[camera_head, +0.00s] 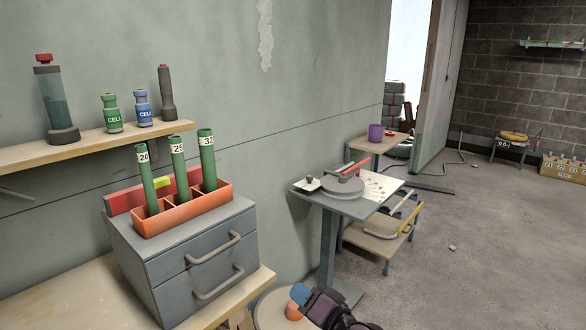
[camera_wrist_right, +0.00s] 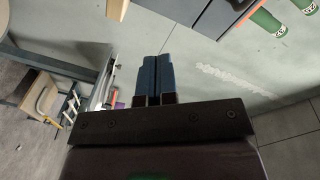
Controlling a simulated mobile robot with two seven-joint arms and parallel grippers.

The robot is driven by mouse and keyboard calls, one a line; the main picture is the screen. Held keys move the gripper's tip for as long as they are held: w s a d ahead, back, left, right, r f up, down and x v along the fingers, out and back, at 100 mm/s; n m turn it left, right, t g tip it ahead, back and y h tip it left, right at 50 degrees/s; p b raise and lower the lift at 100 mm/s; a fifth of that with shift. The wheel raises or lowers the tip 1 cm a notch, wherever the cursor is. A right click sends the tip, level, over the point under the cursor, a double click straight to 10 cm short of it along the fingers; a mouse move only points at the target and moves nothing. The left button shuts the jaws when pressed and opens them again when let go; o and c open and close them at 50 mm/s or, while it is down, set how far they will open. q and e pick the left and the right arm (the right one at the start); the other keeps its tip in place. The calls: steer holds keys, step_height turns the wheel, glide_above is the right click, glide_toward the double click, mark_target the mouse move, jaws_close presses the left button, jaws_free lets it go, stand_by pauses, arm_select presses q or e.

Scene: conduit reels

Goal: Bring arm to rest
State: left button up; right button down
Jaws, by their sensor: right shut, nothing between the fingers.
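My right gripper (camera_head: 301,293) shows at the bottom middle of the head view, in front of the wall and right of the grey drawer cabinet (camera_head: 190,262). Its blue fingers are together in the right wrist view (camera_wrist_right: 152,78), with nothing between them. The fingers are apart from the cabinet and the small grey table. My left gripper does not show in either view.
An orange tray (camera_head: 185,213) with green tubes stands on the cabinet. A shelf (camera_head: 95,142) above holds several bottles. A grey stand (camera_head: 348,204) with a round device is right of the cabinet. Open floor (camera_head: 480,250) lies to the right.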

steer(key=s+d+f+n+h+p, duration=0.1)
steer(key=s+d+f+n+h, duration=0.15)
steer(key=s+d, duration=0.3)
steer(key=s+d+f+n+t+h+p, duration=0.1)
steer(key=s+d+f+h, duration=0.1)
steer(key=s+d+h, duration=0.3)
steer(key=s+d+f+n+h+p, duration=0.1)
steer(key=s+d+f, duration=0.1)
steer(key=s+d, duration=0.35)
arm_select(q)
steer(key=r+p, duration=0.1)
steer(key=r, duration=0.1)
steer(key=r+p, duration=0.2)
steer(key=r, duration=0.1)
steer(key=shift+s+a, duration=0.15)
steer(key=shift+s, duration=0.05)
arm_select(e)
steer(key=s+d+f+g+h, duration=0.1)
steer(key=s+d+f, duration=0.1)
steer(key=s, duration=0.4)
steer(key=s+d+f+g+h, duration=0.1)
steer(key=s+d+f, duration=0.1)
steer(key=s+d, duration=0.2)
steer(key=s+d+f+g+h, duration=0.1)
steer(key=s+d+f, duration=0.1)
steer(key=s, duration=0.7)
steer(key=shift+d+f, duration=0.3)
steer(key=shift+d, duration=0.5)
